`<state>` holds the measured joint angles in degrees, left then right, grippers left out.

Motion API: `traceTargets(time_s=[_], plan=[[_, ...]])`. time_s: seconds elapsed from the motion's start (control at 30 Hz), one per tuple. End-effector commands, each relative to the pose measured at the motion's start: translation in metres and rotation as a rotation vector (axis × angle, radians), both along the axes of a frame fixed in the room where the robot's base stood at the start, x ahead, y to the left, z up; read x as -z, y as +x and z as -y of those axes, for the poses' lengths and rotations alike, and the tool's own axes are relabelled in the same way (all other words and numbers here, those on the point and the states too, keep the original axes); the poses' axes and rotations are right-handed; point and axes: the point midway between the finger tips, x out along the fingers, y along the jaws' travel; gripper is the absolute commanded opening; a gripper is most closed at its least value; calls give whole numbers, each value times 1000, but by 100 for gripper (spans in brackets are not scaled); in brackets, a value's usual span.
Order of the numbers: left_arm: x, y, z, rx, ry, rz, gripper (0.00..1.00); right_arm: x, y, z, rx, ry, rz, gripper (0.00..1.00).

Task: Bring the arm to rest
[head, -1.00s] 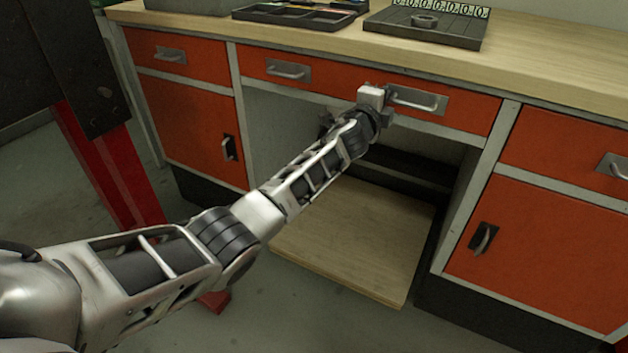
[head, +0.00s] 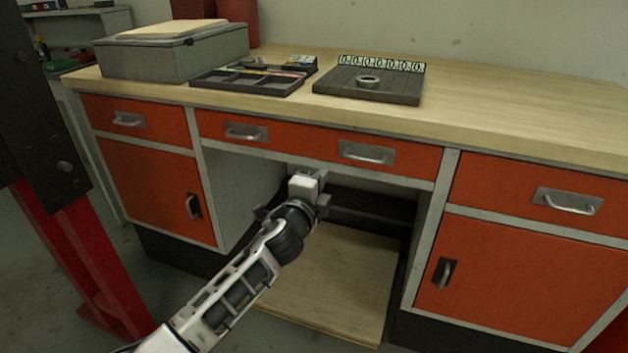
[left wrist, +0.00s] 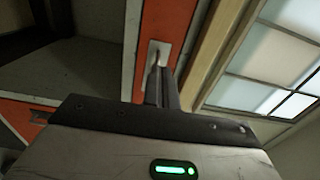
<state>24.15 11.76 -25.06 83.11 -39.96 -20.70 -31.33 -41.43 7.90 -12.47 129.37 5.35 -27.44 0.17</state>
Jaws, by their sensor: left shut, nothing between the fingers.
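My left arm comes in from the bottom left of the head view. Its gripper (head: 316,181) is in front of the open bay of the workbench, below the long orange drawer (head: 315,146). In the left wrist view the fingers (left wrist: 161,88) are together, with nothing between them. A metal drawer handle (left wrist: 158,55) shows beyond the fingertips, against an orange front. Whether they touch it cannot be told from that view; in the head view the gripper looks apart from the drawer handles. My right gripper does not show.
The wooden benchtop (head: 500,105) carries a grey box (head: 170,52), a divided tray (head: 248,82) and a dark plate (head: 370,84) with a ring (head: 368,81). A wooden board (head: 335,290) lies low in the bay. A red post (head: 85,260) stands at the left.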

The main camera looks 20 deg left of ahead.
Motion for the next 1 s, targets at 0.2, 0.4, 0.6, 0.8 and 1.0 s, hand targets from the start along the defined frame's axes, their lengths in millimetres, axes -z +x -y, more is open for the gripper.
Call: traceTargets(time_s=[0.2, 0.4, 0.6, 0.8, 1.0], plan=[[2, -23, -2, 0, -8, -7, 0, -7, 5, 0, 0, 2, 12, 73], [44, -77, 4, 5, -279, -164, 0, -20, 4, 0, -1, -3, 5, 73], [95, -194, 11, -79, -845, -459, 0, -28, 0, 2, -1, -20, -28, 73], [106, -293, 12, -234, -1298, -667, 0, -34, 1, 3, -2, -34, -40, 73], [104, -335, 12, -324, -1496, -744, 0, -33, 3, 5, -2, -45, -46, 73]])
